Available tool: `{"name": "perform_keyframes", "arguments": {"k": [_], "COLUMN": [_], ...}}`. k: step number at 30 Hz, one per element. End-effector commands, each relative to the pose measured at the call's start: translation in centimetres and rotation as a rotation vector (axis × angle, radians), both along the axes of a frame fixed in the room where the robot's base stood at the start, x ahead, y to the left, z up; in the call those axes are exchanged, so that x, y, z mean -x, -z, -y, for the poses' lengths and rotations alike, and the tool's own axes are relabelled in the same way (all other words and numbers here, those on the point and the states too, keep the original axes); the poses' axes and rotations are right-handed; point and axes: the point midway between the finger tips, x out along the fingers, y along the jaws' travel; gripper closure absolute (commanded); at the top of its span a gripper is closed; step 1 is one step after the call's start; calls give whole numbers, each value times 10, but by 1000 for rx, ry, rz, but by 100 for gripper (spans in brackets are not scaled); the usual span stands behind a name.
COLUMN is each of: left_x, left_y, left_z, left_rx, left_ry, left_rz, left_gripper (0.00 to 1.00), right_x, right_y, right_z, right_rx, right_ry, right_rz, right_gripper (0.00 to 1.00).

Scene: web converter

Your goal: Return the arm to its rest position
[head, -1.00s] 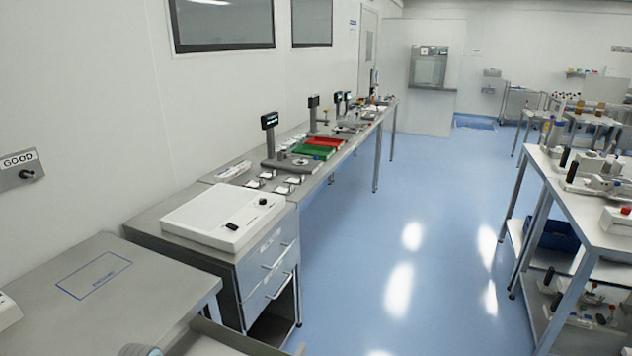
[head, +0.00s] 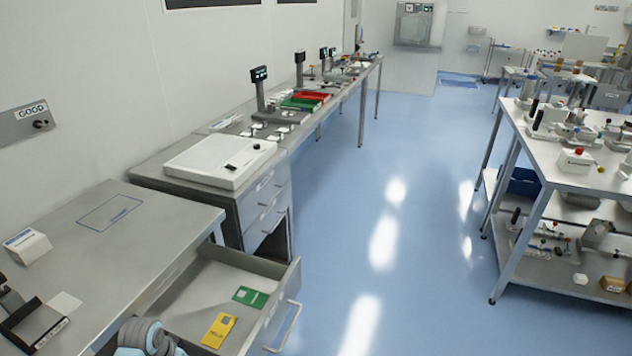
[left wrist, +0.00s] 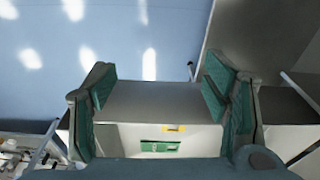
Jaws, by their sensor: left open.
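My left gripper (left wrist: 158,110) is open and empty in the left wrist view, its green-padded fingers wide apart. Beyond and between its fingers is the open drawer (left wrist: 120,138), with a green card (left wrist: 160,146) and a yellow card (left wrist: 174,128) in it. In the head view a joint of my arm shows at the bottom edge, in front of the same drawer (head: 190,278). The green card (head: 250,297) and yellow card (head: 219,331) lie flat inside. The gripper fingers are out of the head view. My right gripper is not in view.
The left bench (head: 75,250) carries a white box (head: 28,246) and a dark holder (head: 38,325). A long bench with a white tray (head: 220,160) runs along the wall. A workbench (head: 570,165) stands at right. The blue floor (head: 390,210) between is clear.

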Motion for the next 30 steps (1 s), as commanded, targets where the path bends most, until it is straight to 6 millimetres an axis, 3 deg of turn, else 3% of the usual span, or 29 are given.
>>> {"name": "perform_keyframes", "arguments": {"k": [7, 11, 14, 17, 21, 24, 27, 30], "left_x": [27, 58, 95, 149, 251, 308, 334, 339], "left_y": [60, 108, 150, 195, 249, 265, 270, 270], "left_z": [0, 1, 4, 12, 34, 50, 61, 63], "left_rx": [-12, -31, -50, -71, -87, -81, -72, -69], "left_ry": [-75, -126, -164, -192, -208, -206, -202, -201], "left_rz": [-6, -10, -16, -23, -29, -28, -23, -18], "left_gripper": [31, 31, 31, 31, 31, 31, 31, 31], "right_x": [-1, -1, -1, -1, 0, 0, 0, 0], "right_y": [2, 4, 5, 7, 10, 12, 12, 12], "right_z": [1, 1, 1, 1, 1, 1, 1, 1], "right_rx": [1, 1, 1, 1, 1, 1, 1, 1], "right_ry": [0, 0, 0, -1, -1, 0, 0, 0], "right_rz": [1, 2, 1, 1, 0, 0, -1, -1], "right_gripper": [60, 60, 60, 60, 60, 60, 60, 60]}}
